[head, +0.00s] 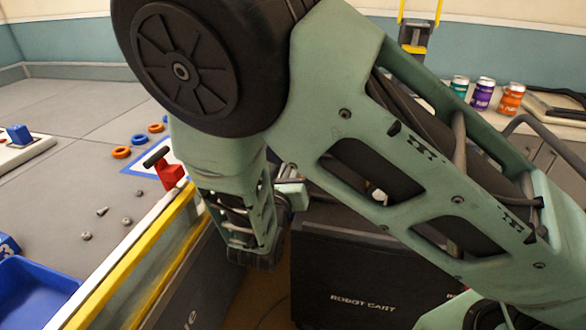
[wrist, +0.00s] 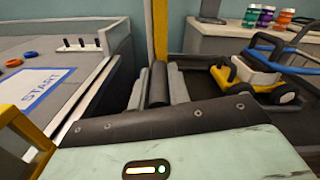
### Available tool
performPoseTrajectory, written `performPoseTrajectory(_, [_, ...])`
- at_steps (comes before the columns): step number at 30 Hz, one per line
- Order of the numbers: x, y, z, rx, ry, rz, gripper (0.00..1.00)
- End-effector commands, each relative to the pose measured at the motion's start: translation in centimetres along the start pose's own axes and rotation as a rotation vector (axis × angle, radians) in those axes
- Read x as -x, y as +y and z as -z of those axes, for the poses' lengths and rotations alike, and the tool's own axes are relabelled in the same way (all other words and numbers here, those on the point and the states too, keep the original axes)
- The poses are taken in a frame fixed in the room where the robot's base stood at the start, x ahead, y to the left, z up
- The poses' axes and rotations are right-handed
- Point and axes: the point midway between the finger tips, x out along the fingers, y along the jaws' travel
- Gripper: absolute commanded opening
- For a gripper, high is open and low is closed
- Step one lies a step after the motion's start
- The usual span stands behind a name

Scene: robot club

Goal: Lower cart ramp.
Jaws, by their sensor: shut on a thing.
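The black cart (head: 345,265), lettered "ROBOT CART", stands at the lower middle of the head view. In the wrist view its dark deck (wrist: 222,112) runs off to the right. My gripper (wrist: 158,88) points away from the wrist camera, its two grey fingers closed around a dark rounded bar (wrist: 158,80). The bar looks like the handle of the cart ramp, but the ramp panel itself I cannot make out clearly.
A wheeled yellow-and-white robot (wrist: 255,75) is on the cart. A counter with cans (head: 481,94) stands behind.

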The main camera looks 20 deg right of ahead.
Motion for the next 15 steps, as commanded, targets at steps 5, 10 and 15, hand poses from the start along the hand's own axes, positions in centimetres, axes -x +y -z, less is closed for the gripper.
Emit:
performPoseTrajectory(5, [0.1,1.7,-1.0,0.106,0.000,-0.004,0.00])
performPoseTrajectory(10, [0.1,4.0,-1.2,0.253,0.000,-0.004,0.00])
performPoseTrajectory(15, [0.1,6.7,-0.8,0.413,0.000,-0.006,0.00])
